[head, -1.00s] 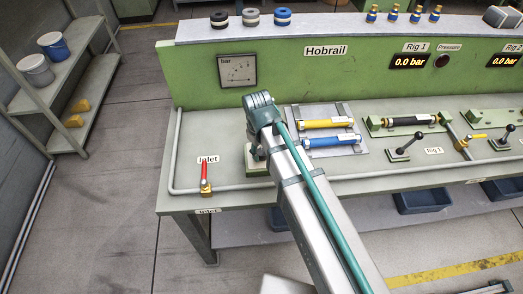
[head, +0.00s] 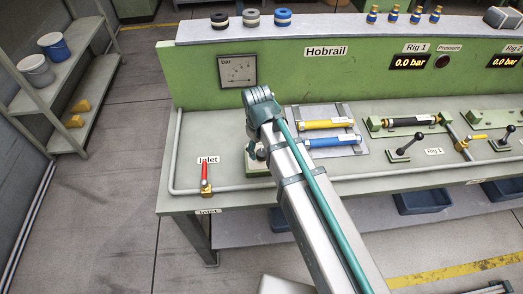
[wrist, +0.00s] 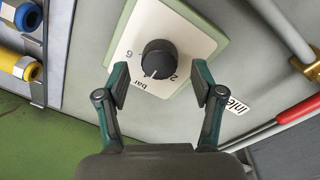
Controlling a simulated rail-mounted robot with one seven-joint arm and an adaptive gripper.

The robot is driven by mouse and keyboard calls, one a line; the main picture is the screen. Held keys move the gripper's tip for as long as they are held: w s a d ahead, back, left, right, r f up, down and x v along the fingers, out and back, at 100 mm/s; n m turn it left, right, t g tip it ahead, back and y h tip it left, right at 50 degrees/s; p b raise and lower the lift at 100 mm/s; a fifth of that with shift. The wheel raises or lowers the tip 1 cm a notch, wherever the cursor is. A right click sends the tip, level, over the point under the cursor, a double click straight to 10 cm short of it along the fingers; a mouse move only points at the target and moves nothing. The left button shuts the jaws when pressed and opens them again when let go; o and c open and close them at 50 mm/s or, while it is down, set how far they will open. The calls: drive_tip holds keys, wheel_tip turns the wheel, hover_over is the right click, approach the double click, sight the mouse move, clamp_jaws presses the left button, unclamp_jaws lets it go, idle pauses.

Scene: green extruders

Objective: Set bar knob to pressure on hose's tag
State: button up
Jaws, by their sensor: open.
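The bar knob (wrist: 160,60) is a round black dial on a white plate marked "bar", with 2 and 6 readable. A white pointer line on it faces the bottom of the wrist view, close to the 2. My gripper (wrist: 161,84) is open, one finger on each side of the knob; I cannot tell whether they touch it. In the head view my arm mostly hides the knob's green base (head: 254,163). A black hose (head: 408,121) with a white tag (head: 425,118) is in Rig 1. Tag writing is too small to read.
The red inlet lever (head: 204,172) stands left of the knob and also shows in the wrist view (wrist: 298,108). A grey pipe (head: 330,177) runs along the bench front. The Rig 1 display (head: 410,62) reads 0.0 bar. A black-handled lever (head: 405,146) stands right of the hoses.

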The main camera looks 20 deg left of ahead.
sight(260, 154)
wheel_tip(260, 154, up, 10)
drive_tip(key=shift+s+a, duration=0.15)
drive_tip(key=shift+s, duration=0.15)
idle(0.4)
